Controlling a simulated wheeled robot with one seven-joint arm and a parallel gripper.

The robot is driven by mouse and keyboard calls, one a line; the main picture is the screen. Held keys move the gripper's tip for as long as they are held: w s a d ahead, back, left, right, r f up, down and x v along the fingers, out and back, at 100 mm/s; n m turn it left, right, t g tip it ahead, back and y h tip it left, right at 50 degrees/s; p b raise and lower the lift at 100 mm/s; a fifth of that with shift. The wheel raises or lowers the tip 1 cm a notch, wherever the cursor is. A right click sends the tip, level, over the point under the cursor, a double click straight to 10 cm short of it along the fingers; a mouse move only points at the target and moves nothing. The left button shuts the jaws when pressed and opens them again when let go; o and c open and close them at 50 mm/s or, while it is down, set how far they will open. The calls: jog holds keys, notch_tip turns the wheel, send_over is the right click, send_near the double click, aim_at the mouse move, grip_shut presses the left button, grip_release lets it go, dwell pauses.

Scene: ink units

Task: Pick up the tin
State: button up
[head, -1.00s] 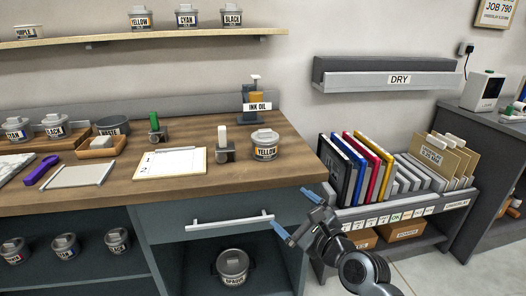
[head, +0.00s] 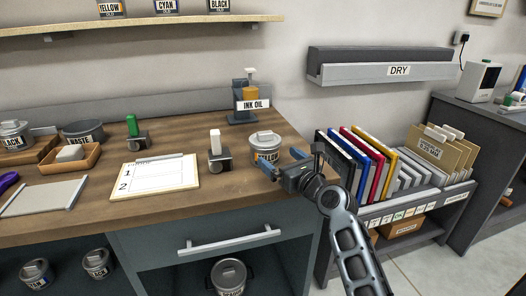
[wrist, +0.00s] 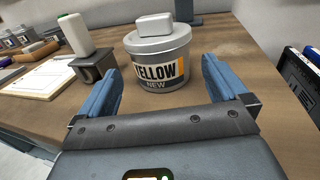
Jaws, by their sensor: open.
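The tin (head: 264,149) is a grey lidded can with a label that reads YELLOW NEW in the wrist view (wrist: 160,64). It stands upright on the wooden counter near its right end. My gripper (head: 284,163) is just to the right of the tin and in front of it in the head view. In the wrist view its two blue fingers (wrist: 160,84) are spread wide and empty, with the tin ahead between their lines. The fingers do not appear to touch it.
A white-topped stamp holder (head: 219,155) stands just left of the tin. A numbered clipboard (head: 154,178) lies further left. The ink oil bottle (head: 250,92) stands behind. A rack of coloured folders (head: 430,205) is to the right. Bare wood lies in front of the tin.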

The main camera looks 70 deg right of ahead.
aim_at(264, 145)
jog(key=x, duration=0.8)
jog(key=shift+w+d+f, duration=0.1)
jog(key=shift+w+d, duration=0.1)
jog(key=shift+w, duration=0.2)
jog(key=c, duration=1)
jog(key=shift+c, duration=0.4)
jog(key=shift+r, duration=0.2)
